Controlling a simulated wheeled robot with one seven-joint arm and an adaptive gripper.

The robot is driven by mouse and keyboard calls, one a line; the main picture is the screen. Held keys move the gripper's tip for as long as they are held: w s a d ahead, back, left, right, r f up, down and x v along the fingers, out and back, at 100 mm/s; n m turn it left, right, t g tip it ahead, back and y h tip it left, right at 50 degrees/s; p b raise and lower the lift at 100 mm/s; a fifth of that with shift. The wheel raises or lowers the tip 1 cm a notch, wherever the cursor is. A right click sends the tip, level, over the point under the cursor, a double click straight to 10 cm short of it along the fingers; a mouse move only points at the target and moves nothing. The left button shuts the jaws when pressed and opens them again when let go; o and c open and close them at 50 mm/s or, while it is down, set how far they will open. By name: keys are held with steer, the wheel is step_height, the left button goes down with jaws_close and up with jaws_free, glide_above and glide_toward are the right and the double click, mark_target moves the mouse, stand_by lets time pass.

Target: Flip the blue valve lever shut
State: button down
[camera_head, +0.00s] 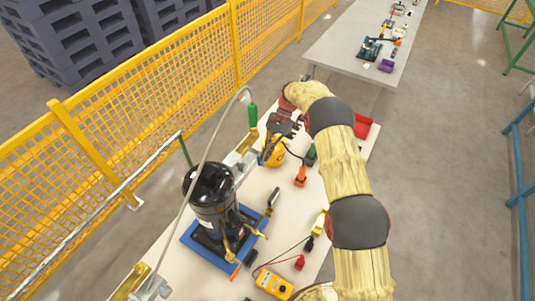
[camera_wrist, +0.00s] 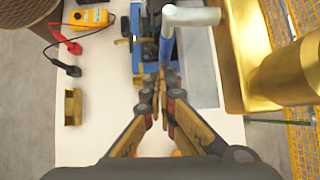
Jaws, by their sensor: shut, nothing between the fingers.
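The blue valve lever (camera_wrist: 167,44) shows in the wrist view as a narrow blue bar running down from a pale grey cylindrical fitting (camera_wrist: 190,16). My gripper (camera_wrist: 162,92) is shut and empty, its fingertips together at the near end of the lever. I cannot tell whether they touch it. In the head view my gripper (camera_head: 273,143) is over the far part of the pale worktable, beyond the black compressor (camera_head: 213,190).
The compressor stands on a blue base (camera_head: 195,241). A yellow multimeter (camera_head: 273,283) with red and black leads lies at the front. A large brass part (camera_wrist: 284,76) is close at right in the wrist view. Yellow mesh fencing (camera_head: 150,105) runs along the left.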

steer(key=shift+s+a+f, duration=0.15)
steer(key=shift+s+f, duration=0.05)
stand_by(0.6)
steer(key=v, duration=1.2)
